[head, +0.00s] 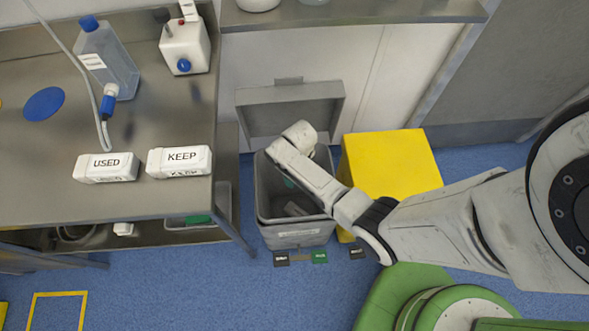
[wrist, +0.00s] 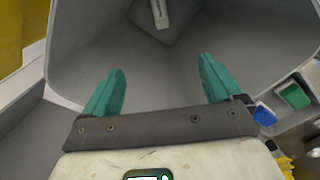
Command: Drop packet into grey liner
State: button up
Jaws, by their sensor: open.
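The grey liner bin (head: 298,236) stands open on the floor beside the bench. Beyond the fingertips, a small pale packet-like thing (wrist: 160,14) lies at the bottom of the bin, apart from the fingers. A grey shape (head: 297,208) also shows inside the bin in the head view. I cannot tell for sure that it is the packet.
The bin's lid (head: 290,105) is raised behind it. A yellow bin (head: 390,165) stands close on the right. The steel bench (head: 60,195) on the left holds white blocks marked USED (head: 106,167) and KEEP (head: 180,161), and bottles.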

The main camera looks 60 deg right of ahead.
jog(key=shift+r, duration=0.15)
notch_tip(320, 180, up, 10)
jog(key=p, duration=0.2)
jog(key=shift+r, duration=0.25)
dwell(0.5)
